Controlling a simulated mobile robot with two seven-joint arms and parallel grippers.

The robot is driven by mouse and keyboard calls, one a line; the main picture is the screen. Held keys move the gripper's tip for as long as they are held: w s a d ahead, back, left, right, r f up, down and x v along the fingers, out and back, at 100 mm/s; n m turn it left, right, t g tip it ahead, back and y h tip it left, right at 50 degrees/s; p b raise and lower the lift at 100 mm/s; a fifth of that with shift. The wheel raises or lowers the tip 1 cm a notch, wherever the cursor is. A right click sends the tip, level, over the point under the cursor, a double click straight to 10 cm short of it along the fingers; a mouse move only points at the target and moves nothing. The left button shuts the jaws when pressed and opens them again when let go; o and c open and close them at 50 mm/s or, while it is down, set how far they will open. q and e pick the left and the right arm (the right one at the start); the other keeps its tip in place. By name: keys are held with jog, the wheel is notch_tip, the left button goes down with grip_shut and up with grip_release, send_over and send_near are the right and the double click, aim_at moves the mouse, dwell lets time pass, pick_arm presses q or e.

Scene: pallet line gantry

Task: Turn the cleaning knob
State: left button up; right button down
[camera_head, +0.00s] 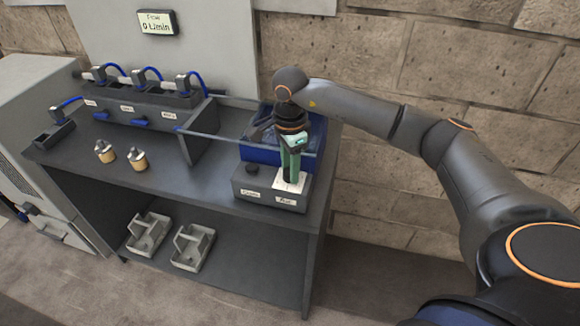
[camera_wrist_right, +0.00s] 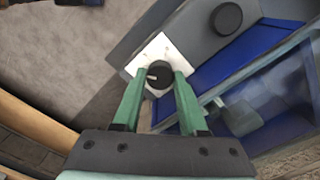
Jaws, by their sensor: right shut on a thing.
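A dark control box (camera_head: 240,186) sits at the right end of the bench. It carries a black round knob (camera_head: 252,169) on its left and a white square plate (camera_head: 291,183) on its right, each with a small label in front that I cannot read surely. My right gripper (camera_head: 290,178) points down over the white plate. In the wrist view its green fingers stand either side of a small black knob (camera_wrist_right: 158,74) with a light pointer mark, on the white plate (camera_wrist_right: 150,52). They are shut on this knob. The other black knob (camera_wrist_right: 226,18) is untouched. My left gripper is out of view.
A blue bin (camera_head: 262,155) is behind the box. A valve block with blue hoses (camera_head: 140,96) and two brass-coloured fittings (camera_head: 137,160) are on the bench's left. Grey trays (camera_head: 192,247) lie on the lower shelf. A flow display (camera_head: 157,22) hangs behind.

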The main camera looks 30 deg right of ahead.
jog(key=shift+n, duration=0.4)
jog(key=n+b, duration=0.2)
jog(key=n, duration=0.2)
jog(key=shift+n, duration=0.3)
jog(key=n+b, duration=0.2)
jog(key=n, duration=0.3)
jog(key=shift+n+b, duration=0.35)
jog(key=shift+n, duration=2.05)
jog(key=shift+r+n+b, duration=0.1)
jog(key=shift+n+b, duration=0.3)
jog(key=shift+n, duration=0.8)
jog(key=c, duration=0.7)
grip_release()
jog(key=shift+c, duration=0.2)
